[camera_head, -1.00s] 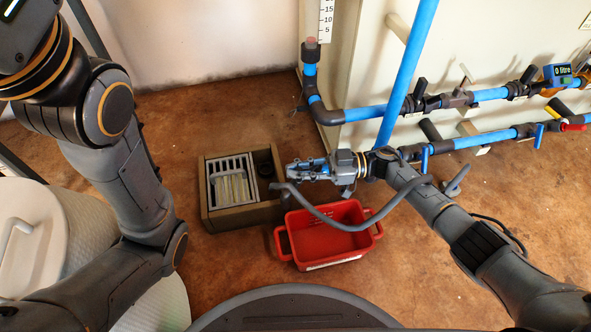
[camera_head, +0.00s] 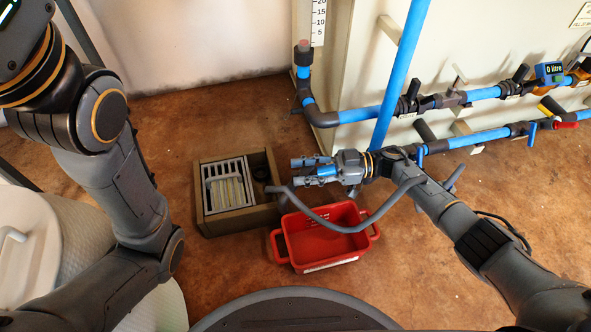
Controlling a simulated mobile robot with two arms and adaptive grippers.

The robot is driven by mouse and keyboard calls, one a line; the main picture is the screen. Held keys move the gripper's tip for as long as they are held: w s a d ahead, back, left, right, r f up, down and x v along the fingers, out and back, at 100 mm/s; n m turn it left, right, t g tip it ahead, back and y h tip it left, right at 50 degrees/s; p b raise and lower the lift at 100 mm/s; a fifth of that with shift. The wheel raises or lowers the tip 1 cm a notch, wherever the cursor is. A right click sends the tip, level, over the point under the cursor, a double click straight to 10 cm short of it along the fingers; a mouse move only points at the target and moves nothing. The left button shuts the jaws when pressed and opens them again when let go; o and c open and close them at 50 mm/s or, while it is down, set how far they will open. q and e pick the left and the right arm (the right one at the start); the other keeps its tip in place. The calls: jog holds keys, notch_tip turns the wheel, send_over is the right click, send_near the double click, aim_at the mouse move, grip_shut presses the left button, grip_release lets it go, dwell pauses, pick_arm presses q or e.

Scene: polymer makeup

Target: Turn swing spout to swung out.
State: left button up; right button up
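The swing spout (camera_head: 345,227) is a long grey bent pipe. It runs from near the lower blue pipe, across the view of the red tub, to a free end (camera_head: 277,189) that shows over the right edge of the drain box. My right gripper (camera_head: 298,172) points left, just above the spout's free end in the picture. I cannot tell whether the lower finger touches the spout. My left arm stands at the left; its gripper is out of view.
A red tub (camera_head: 300,252) with handles stands on the brown floor below the spout. A drain box (camera_head: 245,219) with a white grate sits to its left. Blue pipes (camera_head: 405,60) with valves and a meter (camera_head: 553,72) run along the wall. Floor is clear at lower right.

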jog(key=d, duration=0.9)
jog(key=shift+w+d, duration=0.35)
jog(key=shift+w, duration=0.05)
